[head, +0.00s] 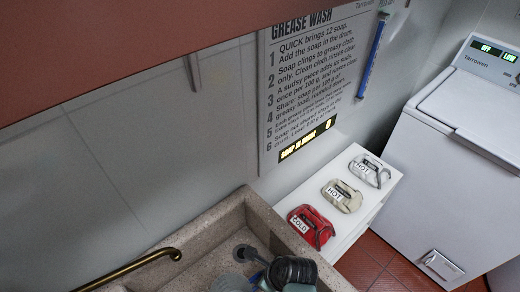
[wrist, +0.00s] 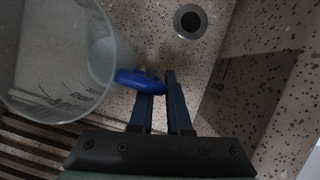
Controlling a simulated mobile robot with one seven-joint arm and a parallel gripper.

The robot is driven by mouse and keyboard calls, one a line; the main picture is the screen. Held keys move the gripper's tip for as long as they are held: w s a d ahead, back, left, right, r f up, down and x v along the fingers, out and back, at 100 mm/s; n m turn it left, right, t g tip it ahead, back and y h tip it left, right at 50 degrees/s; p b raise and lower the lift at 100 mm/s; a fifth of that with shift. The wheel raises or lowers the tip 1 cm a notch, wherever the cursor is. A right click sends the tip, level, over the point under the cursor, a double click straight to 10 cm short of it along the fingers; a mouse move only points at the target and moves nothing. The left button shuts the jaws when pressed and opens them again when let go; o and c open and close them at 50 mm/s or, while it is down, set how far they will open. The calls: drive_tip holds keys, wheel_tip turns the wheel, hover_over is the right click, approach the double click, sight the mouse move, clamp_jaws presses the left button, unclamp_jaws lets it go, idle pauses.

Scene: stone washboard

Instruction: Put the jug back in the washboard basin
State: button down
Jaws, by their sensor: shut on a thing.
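The clear jug (wrist: 60,60) with dark measuring marks fills the left of the wrist view. My gripper (wrist: 160,80) is shut on its blue handle (wrist: 132,79). The speckled stone basin (wrist: 135,18) with its round dark drain (wrist: 190,21) lies beneath. I cannot tell whether the jug's base touches the basin floor. In the head view the basin (head: 206,218) is at the bottom centre, with my dark wrist over its right part. A bluish clear shape (head: 230,284) at the bottom edge may be the jug; it is mostly hidden or cut off.
Dark ribbed slats (wrist: 30,150) show at the wrist view's lower left. A brass rail (head: 130,270) runs along the basin's left. Right of the basin, a white shelf (head: 376,200) holds one red container (head: 311,226) and two pale ones. A white machine (head: 450,150) stands farther right.

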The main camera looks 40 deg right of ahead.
drive_tip(key=shift+f, duration=0.2)
drive_tip(key=c, duration=0.9)
unclamp_jaws()
drive_tip(key=p+v, duration=0.1)
drive_tip(key=v, duration=1.1)
drive_tip(key=shift+p, duration=0.35)
